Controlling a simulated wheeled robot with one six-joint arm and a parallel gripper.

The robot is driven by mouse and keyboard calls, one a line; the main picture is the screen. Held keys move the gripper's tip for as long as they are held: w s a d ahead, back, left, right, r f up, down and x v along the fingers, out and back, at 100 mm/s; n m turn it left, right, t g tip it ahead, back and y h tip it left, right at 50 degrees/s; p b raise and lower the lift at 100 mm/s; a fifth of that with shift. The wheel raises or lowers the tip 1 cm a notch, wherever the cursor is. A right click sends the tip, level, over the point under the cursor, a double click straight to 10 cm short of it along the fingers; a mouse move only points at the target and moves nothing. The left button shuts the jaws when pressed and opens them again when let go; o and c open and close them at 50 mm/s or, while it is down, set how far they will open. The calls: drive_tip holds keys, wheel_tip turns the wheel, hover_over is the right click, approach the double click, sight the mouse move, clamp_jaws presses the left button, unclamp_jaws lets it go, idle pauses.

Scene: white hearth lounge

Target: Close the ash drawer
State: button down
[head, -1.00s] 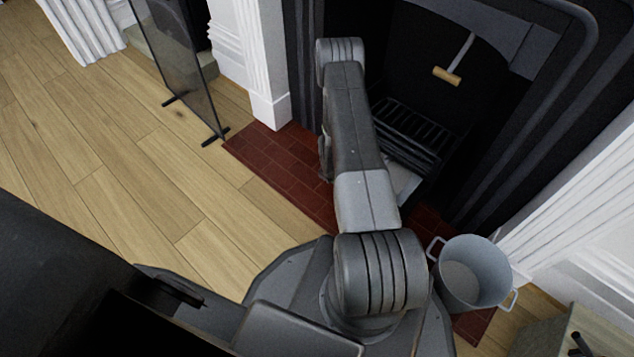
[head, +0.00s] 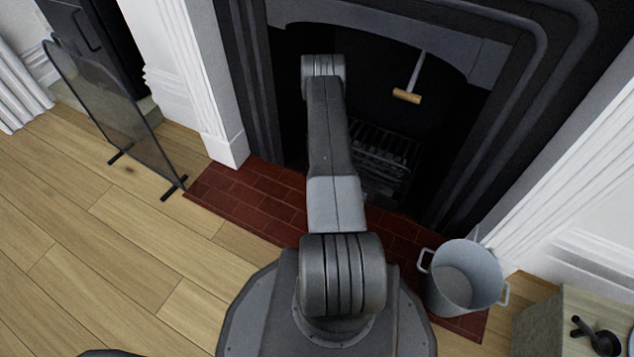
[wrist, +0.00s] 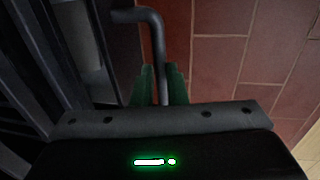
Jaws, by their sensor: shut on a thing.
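In the wrist view my gripper (wrist: 160,82) has its green fingers shut around a bent grey bar (wrist: 150,24), which looks like the ash drawer's handle. The bar runs up from between the fingers and bends left. A grey surface (wrist: 84,42) left of it may be part of the drawer; I cannot tell how far the drawer is out. In the head view my arm hides my gripper and the drawer below the fire grate (head: 385,158).
Red hearth tiles (head: 250,200) lie before the fireplace. A grey metal bucket (head: 463,280) stands at the right, near my arm's base. A glass screen (head: 115,115) stands at the left. A wooden-handled rod (head: 408,96) hangs in the opening. Wood floor (head: 130,250) is free at the left.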

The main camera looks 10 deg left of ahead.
drive_tip(key=shift+w+r, duration=0.1)
drive_tip(key=shift+w, duration=0.3)
drive_tip(key=c, duration=1.5)
unclamp_jaws()
drive_tip(key=shift+d, duration=0.1)
drive_tip(key=shift+o, duration=0.2)
drive_tip(key=shift+s, duration=0.1)
wheel_tip(320, 180, up, 13)
drive_tip(key=s+p, duration=0.2)
drive_tip(key=shift+s+a+r, duration=0.2)
drive_tip(key=shift+a, duration=0.2)
drive_tip(key=f, duration=0.4)
drive_tip(key=w+f+b, duration=0.1)
drive_tip(key=f, duration=0.4)
drive_tip(key=w+f, duration=0.1)
drive_tip(key=f, duration=0.3)
drive_tip(key=shift+w+d+f+b, duration=0.15)
drive_tip(key=shift+d+f+b, duration=0.2)
drive_tip(key=shift+b, duration=0.05)
